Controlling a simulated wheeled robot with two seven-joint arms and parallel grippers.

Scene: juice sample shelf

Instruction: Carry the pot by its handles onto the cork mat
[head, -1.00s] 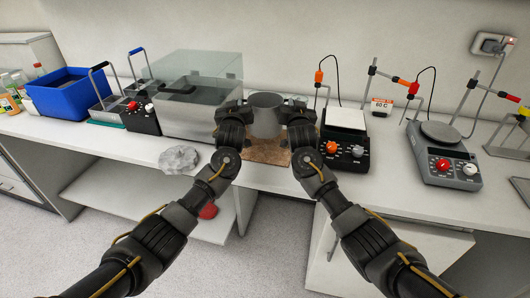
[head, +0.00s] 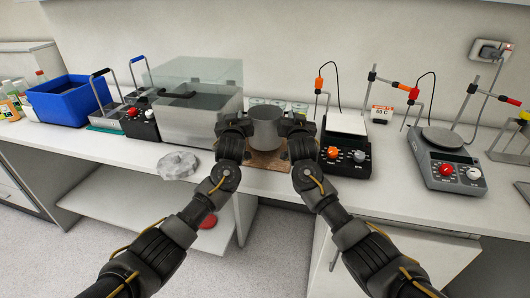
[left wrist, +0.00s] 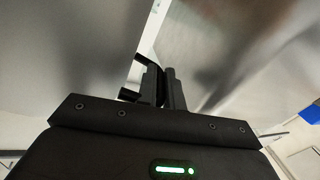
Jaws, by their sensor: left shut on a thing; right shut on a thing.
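The grey metal pot (head: 267,127) is upright between my two grippers, over the brown cork mat (head: 268,161). Its lower part covers the back of the mat, and I cannot tell whether its base touches it. My left gripper (head: 245,125) is shut on the pot's left handle, and my right gripper (head: 289,126) is shut on the right handle. The handles are mostly hidden by the grippers. In the left wrist view, the left gripper's fingers (left wrist: 164,84) are close together beside large blurred grey surfaces.
A transparent-topped water bath (head: 198,120) stands close on the left. A hotplate with an orange knob (head: 345,145) stands close on the right. Several small lidded containers (head: 280,103) are behind the pot.

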